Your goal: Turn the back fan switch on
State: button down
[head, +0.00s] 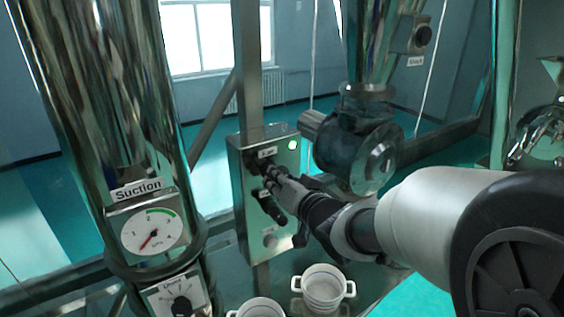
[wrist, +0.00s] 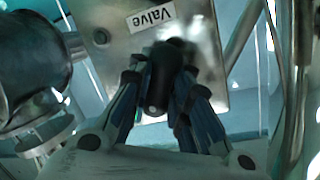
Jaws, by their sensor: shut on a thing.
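A steel control box (head: 262,222) stands on a post, with small labels, black switches and a lit green lamp (head: 292,144). My gripper (head: 270,178) is at the upper part of its face. In the wrist view its fingers (wrist: 160,88) are shut around a black knob (wrist: 163,75), close to a label reading "Valve" (wrist: 150,16), seen upside down. My fingers hide part of the panel. A separate small box with a black knob (head: 422,36) is on the column at the upper right. The label (head: 416,61) under it is too small to read surely.
A tall shiny cylinder (head: 95,90) with a "Suction" gauge (head: 153,232) stands at left. A dark round metal housing (head: 358,150) is just right of the box. White two-handled pots (head: 325,288) stand below. My arm fills the lower right.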

dwell(0.3)
jog(key=c, duration=1.5)
grip_release()
jog(key=shift+o, duration=0.2)
jog(key=v, duration=1.2)
